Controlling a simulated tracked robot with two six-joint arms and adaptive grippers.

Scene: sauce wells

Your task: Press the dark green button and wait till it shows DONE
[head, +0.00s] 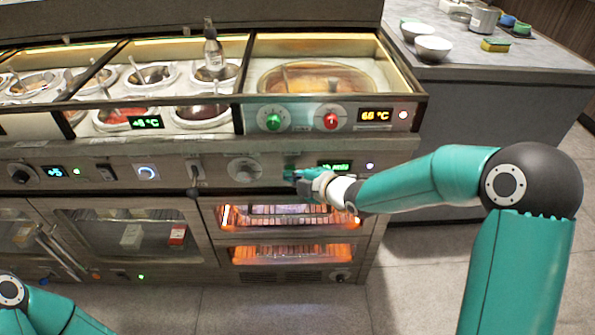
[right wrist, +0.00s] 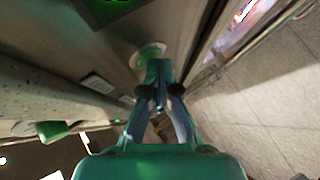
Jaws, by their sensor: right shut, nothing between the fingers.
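The dark green button (right wrist: 148,53), in a pale ring, shows in the right wrist view just beyond my fingertips. In the head view my gripper and hand cover that spot. My right gripper (head: 292,175) is shut and empty at the lower control panel. In the right wrist view its fingertips (right wrist: 159,68) overlap the button's lower edge; I cannot tell whether they touch it. A small display with green text (head: 334,167) is just right of the gripper, partly covered and too small to read. My left arm shows at the lower left, its gripper outside the view.
A brighter green knob (head: 273,118) and a red knob (head: 331,118) sit on the upper panel beside a "68 °C" display (head: 375,116). A grey dial (head: 244,170) is left of the gripper. Glowing heated drawers (head: 290,254) lie below. Sauce wells are above.

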